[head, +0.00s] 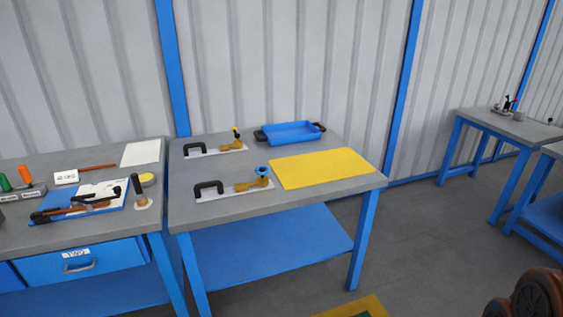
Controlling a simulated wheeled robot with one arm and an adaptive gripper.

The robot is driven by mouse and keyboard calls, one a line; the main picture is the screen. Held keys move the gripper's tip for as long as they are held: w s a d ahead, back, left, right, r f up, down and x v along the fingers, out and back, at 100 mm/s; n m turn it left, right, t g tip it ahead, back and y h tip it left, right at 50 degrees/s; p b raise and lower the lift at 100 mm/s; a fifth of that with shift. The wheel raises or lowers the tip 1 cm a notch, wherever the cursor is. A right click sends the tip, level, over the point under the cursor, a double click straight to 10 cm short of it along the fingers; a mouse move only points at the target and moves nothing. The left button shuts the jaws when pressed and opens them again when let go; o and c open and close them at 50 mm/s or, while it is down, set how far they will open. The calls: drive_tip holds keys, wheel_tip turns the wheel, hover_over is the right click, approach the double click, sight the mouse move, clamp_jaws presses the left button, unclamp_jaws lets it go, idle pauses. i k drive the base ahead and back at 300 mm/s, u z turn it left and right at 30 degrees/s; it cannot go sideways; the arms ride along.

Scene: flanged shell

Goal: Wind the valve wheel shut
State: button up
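Two brass valves on pale base plates stand on the grey top of the middle workbench. The nearer valve (255,183) carries a blue wheel (261,170) on top, and a black handle-shaped arch (208,189) stands at the left of its plate. How far either valve is turned is too small to tell. My gripper is not in view, and nothing touches the valves.
A yellow mat (322,168) lies right of the valves, with a blue tray (290,133) behind it. The left workbench (85,235) holds tools and papers. Another bench (511,124) stands at the far right. Grey floor (420,240) is open between them. A brown rounded object (538,296) is cut off at bottom right.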

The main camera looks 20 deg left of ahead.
sight(259, 170)
drive_tip(key=u, duration=0.25)
drive_tip(key=i, duration=0.8)
drive_tip(key=u, duration=1.25)
drive_tip(key=i, duration=0.5)
drive_tip(key=u, duration=0.45)
